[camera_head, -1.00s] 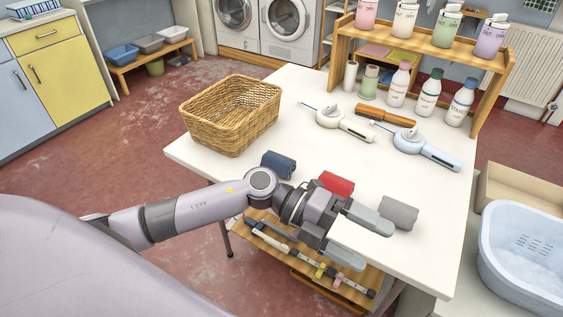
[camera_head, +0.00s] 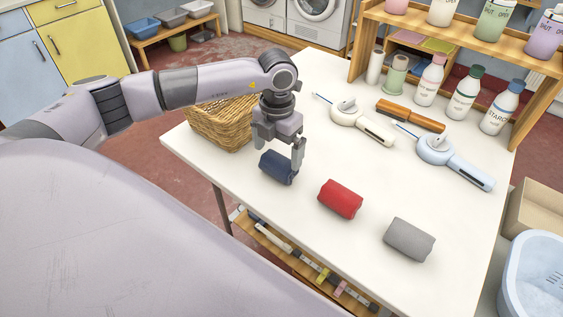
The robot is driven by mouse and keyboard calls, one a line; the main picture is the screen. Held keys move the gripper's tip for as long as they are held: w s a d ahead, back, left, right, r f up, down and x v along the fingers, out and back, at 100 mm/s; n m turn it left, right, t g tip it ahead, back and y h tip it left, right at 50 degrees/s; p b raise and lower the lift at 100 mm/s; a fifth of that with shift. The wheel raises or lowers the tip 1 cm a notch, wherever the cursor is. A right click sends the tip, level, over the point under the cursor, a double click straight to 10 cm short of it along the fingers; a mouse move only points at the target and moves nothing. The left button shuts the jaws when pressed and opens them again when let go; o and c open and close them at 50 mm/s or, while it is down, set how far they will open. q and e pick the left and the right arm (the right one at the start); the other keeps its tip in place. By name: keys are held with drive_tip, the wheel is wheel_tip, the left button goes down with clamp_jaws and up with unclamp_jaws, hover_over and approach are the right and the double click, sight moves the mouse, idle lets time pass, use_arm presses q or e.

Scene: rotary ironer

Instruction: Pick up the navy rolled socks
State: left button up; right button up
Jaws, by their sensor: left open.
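The navy rolled socks (camera_head: 277,168) lie on the white table near its left front edge, in front of the wicker basket. My left gripper (camera_head: 279,160) points down right over the navy roll. Its fingers are open, one on the far left side and one at the right end of the roll. I cannot tell whether either finger touches it. A red roll (camera_head: 340,199) and a grey roll (camera_head: 409,240) lie to the right along the table's front. My right gripper is not in view.
The wicker basket (camera_head: 222,128) stands behind my left arm, partly hidden by it. Two handled tools, one cream (camera_head: 362,122) and one pale blue (camera_head: 454,162), lie farther back. Several bottles stand by the wooden shelf (camera_head: 470,40). The table's middle (camera_head: 345,165) is clear.

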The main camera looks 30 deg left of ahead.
sight(279, 157)
use_arm(q)
wheel_tip(279, 157, down, 4)
drive_tip(key=shift+f, duration=0.25)
drive_tip(key=c, duration=0.7)
drive_tip(key=shift+o, duration=0.2)
drive_tip(key=shift+w, duration=0.1)
drive_tip(key=shift+r, duration=0.15)
